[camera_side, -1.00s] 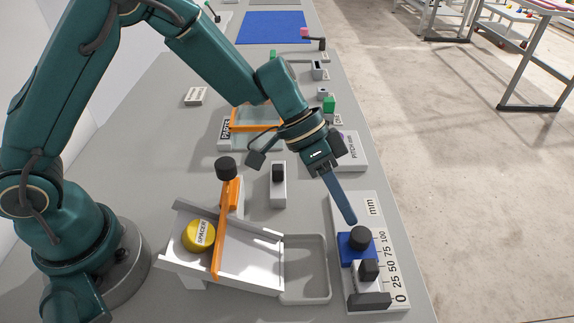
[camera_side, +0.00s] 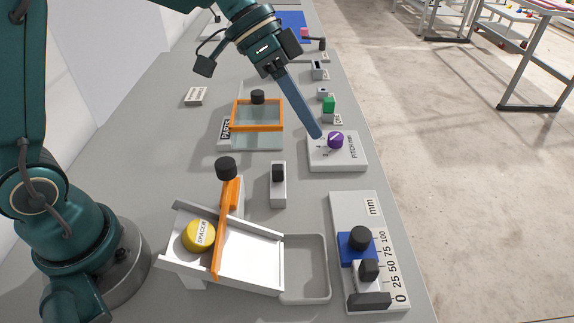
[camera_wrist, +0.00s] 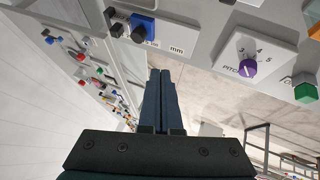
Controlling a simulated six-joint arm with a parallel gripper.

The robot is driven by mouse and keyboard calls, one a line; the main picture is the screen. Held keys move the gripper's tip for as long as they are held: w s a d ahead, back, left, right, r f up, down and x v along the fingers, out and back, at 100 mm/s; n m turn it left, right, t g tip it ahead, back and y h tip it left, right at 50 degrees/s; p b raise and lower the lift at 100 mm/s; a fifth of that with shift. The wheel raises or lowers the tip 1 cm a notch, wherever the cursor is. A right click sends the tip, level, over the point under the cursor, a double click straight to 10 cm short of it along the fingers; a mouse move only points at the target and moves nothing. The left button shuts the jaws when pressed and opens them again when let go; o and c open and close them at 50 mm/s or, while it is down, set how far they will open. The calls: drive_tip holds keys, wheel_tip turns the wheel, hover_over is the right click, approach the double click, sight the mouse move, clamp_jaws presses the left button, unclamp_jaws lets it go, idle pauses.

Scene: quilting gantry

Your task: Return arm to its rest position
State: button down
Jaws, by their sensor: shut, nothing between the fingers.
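My gripper (camera_side: 318,134) is in the upper middle of the side view, its long blue-grey fingers pointing down and to the right. Its tip appears just left of the purple knob (camera_side: 335,140) on the white pitch dial plate (camera_side: 350,160); I cannot tell how high above the table it is. In the wrist view the two fingers (camera_wrist: 161,72) lie side by side, shut and empty. The purple knob also shows in the wrist view (camera_wrist: 248,67), right of the fingers. My upper arm is partly outside the side view.
A mm scale with a blue slider (camera_side: 352,250) stands at front right. A white chute (camera_side: 250,262) holds a yellow spacer (camera_side: 196,237) behind an orange gate (camera_side: 221,235); an empty tray (camera_side: 305,270) sits beside it. An orange frame (camera_side: 257,103), green block (camera_side: 329,104) and grey table (camera_side: 150,180) lie behind.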

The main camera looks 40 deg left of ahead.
drive_tip(key=s+a+r+n+t+y, duration=0.1)
drive_tip(key=s+a+r+t+y, duration=0.2)
drive_tip(key=s, duration=0.6)
drive_tip(key=s+a+f+n+y, duration=0.3)
drive_tip(key=s+a+n+y, duration=0.1)
drive_tip(key=s+a+n, duration=0.2)
drive_tip(key=shift+s+a+n+t, duration=0.25)
drive_tip(key=shift+s+n+t, duration=0.15)
drive_tip(key=shift+s+n, duration=0.25)
